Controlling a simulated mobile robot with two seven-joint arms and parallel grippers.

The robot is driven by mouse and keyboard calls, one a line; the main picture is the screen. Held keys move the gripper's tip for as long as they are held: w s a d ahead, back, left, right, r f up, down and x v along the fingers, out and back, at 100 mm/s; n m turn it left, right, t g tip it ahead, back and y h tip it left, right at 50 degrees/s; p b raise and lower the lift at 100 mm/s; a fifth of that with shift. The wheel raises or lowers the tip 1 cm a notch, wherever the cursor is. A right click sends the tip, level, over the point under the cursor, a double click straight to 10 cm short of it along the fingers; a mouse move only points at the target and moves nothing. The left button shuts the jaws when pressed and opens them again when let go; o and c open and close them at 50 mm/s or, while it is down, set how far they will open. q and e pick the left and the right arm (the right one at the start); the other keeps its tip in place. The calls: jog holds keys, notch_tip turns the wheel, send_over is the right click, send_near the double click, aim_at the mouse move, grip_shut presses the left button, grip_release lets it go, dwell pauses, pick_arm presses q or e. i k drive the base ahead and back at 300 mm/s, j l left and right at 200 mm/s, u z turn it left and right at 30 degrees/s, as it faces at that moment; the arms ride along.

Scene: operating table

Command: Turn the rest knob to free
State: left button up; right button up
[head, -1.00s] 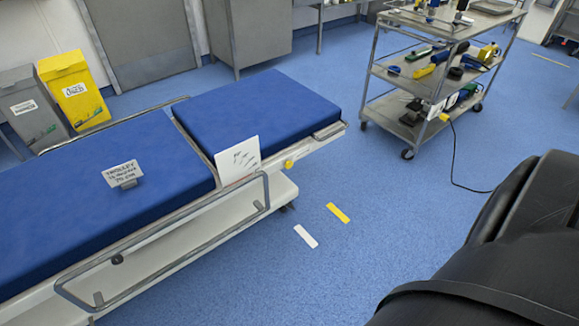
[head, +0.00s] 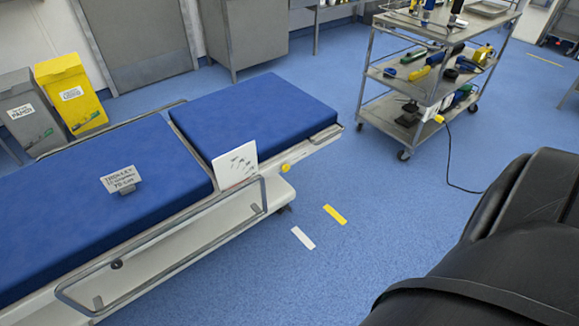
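A small yellow knob (head: 285,168) sits on the side of the blue-padded trolley table (head: 100,190), below the raised end section (head: 255,115). It is small, and its setting cannot be read. A white card with dark marks (head: 236,164) stands to the left of the knob, at the joint between the pads. A grey sign (head: 121,180) with handwritten-style text stands on the longer pad. Neither of my grippers shows in the head view. A large black shape fills the lower right.
A metal side rail (head: 160,245) runs along the trolley's near side. A steel cart (head: 440,75) with tools stands at the back right, its cable on the floor. Yellow (head: 82,93) and grey (head: 33,112) bins stand at the left. Blue floor between trolley and cart is clear, with two floor strips.

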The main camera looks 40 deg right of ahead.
aim_at(285, 168)
jog(key=l+u, duration=0.25)
jog(key=l, duration=1.35)
